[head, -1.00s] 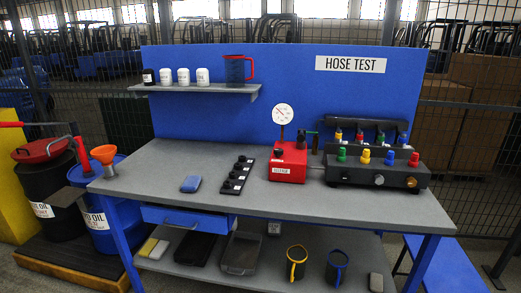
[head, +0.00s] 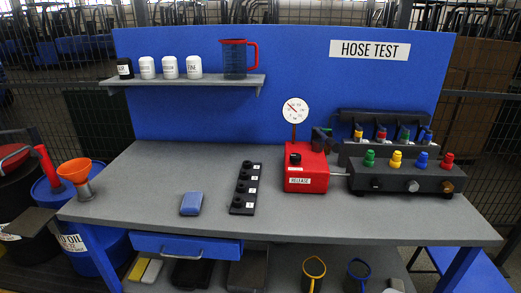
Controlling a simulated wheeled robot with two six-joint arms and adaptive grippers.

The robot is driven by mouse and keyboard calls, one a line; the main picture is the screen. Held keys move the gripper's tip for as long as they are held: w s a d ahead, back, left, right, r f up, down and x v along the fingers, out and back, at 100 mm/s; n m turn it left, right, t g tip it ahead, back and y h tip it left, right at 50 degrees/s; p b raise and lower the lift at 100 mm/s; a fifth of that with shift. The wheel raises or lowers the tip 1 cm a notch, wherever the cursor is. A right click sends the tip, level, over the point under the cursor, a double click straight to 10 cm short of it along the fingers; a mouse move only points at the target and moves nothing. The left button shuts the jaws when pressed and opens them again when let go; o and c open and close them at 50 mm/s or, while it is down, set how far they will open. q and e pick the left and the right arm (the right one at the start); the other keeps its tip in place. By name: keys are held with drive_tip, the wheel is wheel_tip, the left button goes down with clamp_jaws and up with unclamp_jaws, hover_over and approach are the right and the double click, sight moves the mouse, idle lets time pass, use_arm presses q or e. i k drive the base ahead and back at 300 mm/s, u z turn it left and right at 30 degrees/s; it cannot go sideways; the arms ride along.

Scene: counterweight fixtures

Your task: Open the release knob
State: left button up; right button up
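A red box (head: 306,177) with a white RELEASE label stands on the grey bench top, right of centre. A round black knob (head: 295,158) sits on top of it, and I take it as the release knob. How far the knob is turned cannot be told. A white dial gauge (head: 295,110) rises on a red stem behind the box. Neither of my grippers is in view.
A black manifold (head: 400,180) with coloured fittings stands right of the red box. A black strip with knobs (head: 245,188) and a blue block (head: 191,203) lie to its left. An orange funnel (head: 76,172) stands at the bench's left end. The front bench top is clear.

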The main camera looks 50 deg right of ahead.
sight(295, 158)
drive_tip(key=z, duration=0.4)
drive_tip(key=i, duration=0.95)
drive_tip(key=z, duration=0.65)
